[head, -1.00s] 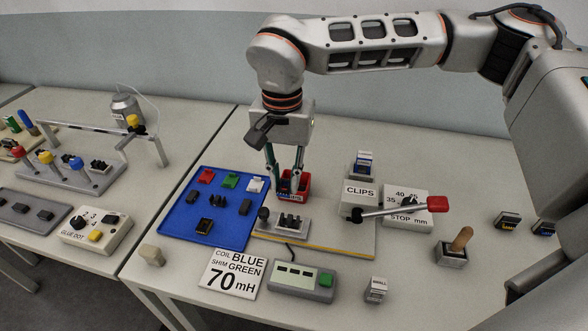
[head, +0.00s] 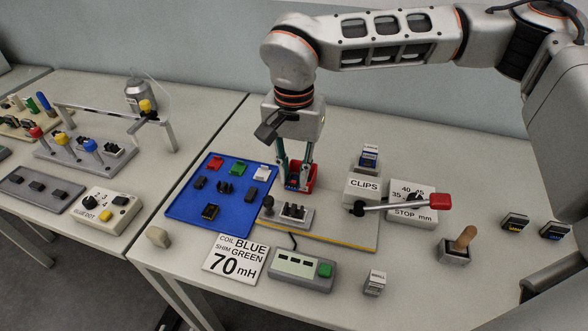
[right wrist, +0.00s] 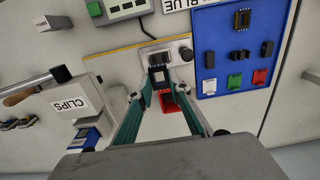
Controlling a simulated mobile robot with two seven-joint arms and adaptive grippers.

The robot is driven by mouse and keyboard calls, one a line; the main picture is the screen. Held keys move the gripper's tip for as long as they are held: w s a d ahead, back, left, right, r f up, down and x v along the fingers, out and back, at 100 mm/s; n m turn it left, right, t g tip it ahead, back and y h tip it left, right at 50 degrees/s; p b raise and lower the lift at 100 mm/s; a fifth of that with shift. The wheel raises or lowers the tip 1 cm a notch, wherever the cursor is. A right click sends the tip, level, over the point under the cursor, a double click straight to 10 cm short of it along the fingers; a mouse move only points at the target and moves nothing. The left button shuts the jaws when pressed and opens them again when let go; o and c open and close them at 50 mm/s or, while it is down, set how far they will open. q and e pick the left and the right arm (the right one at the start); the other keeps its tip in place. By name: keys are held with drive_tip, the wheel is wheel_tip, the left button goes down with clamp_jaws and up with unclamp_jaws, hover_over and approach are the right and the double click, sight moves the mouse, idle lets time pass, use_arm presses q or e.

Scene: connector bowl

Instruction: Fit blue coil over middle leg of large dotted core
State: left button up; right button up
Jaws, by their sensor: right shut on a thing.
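My right gripper (head: 294,181) is shut on a small dark coil with blue showing on it (head: 291,184), just in front of the red bin (head: 309,176). In the right wrist view the gripper (right wrist: 161,88) has the dark, square-framed coil (right wrist: 161,75) between its fingertips. A dark core with upright legs (head: 293,211) sits in the grey fixture (head: 281,217) on the front of the board, nearer the camera than the coil. Its dots are too small to make out. A dark core (head: 225,187) and other dark parts lie on the blue tray (head: 183,213). My left gripper is out of view.
A lever with a red end (head: 440,201) reaches across beside the STOP block (head: 412,215) and CLIPS box (head: 362,190). A meter (head: 302,270) and a 70 mH card (head: 236,258) are in front.

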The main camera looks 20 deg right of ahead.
sight(294, 206)
drive_tip(key=shift+f+b, duration=1.85)
drive_tip(key=shift+f, duration=2.25)
drive_tip(key=shift+s+f+b, duration=0.3)
drive_tip(key=shift+f, duration=0.45)
drive_tip(key=o, duration=1)
drive_tip(key=shift+o, duration=0.2)
drive_tip(key=shift+w+f, duration=0.15)
drive_tip(key=shift+w, duration=0.05)
drive_tip(key=shift+r, duration=0.35)
